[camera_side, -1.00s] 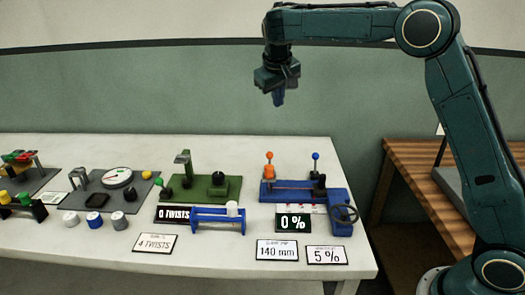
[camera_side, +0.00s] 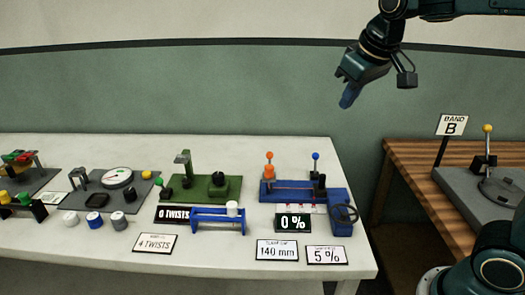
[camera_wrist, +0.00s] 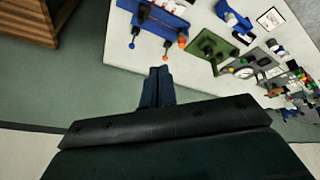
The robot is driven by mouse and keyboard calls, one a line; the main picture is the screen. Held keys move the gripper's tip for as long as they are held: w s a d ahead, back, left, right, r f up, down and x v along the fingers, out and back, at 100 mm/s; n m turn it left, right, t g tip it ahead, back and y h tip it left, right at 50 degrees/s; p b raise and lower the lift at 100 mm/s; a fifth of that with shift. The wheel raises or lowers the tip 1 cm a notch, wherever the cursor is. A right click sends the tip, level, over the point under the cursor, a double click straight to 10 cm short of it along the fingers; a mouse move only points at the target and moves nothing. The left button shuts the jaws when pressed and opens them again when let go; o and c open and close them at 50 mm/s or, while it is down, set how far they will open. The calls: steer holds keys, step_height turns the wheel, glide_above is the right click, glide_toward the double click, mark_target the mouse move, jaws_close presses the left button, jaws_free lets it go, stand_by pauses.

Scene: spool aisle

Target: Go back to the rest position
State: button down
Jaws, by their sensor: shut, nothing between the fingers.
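My gripper (camera_side: 347,97) is in the air in front of the green wall, above and to the right of the white table's right end in the side view. Its blue fingers are together and hold nothing. In the wrist view the closed fingers (camera_wrist: 158,75) point toward the table edge, with the floor and wall around them. My upper arm links run out of the picture at the top right.
The white table (camera_side: 120,262) carries a blue fixture (camera_side: 335,193) with orange and blue knobs, a green device (camera_side: 205,188), a dial gauge (camera_side: 117,177) and several spools.

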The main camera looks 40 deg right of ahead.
steer(key=s+a+f+y, duration=0.1)
steer(key=s+a+f, duration=0.1)
steer(key=s, duration=0.6)
steer(key=s+a+f, duration=0.2)
steer(key=s+f, duration=0.3)
steer(key=s, duration=0.3)
steer(key=shift+s+n+t+y, duration=0.2)
steer(key=shift+n+t+y, duration=0.2)
